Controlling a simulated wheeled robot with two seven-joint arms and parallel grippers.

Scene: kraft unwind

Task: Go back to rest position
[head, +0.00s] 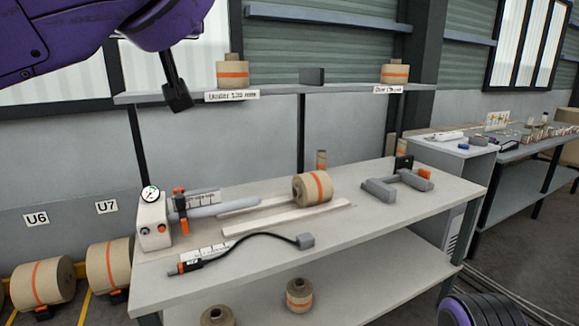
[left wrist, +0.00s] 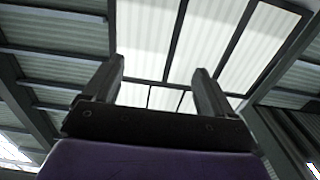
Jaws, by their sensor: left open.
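My left gripper (head: 177,96) hangs at the upper left of the head view, in front of the wall and the left end of the shelf. In the left wrist view its two dark fingers (left wrist: 158,85) stand wide apart with nothing between them, pointing up at the roof windows. It is apart from every object. At the lower right of the head view a dark rounded part with purple edging shows; it is my own body. My right gripper is not in view.
A workbench (head: 400,245) carries a kraft roll (head: 312,188), a gauge unit (head: 153,222) and a grey holder (head: 395,188). A shelf (head: 280,92) above bears two rolls. More rolls (head: 42,283) lie at the lower left. A second bench (head: 545,160) stands at right.

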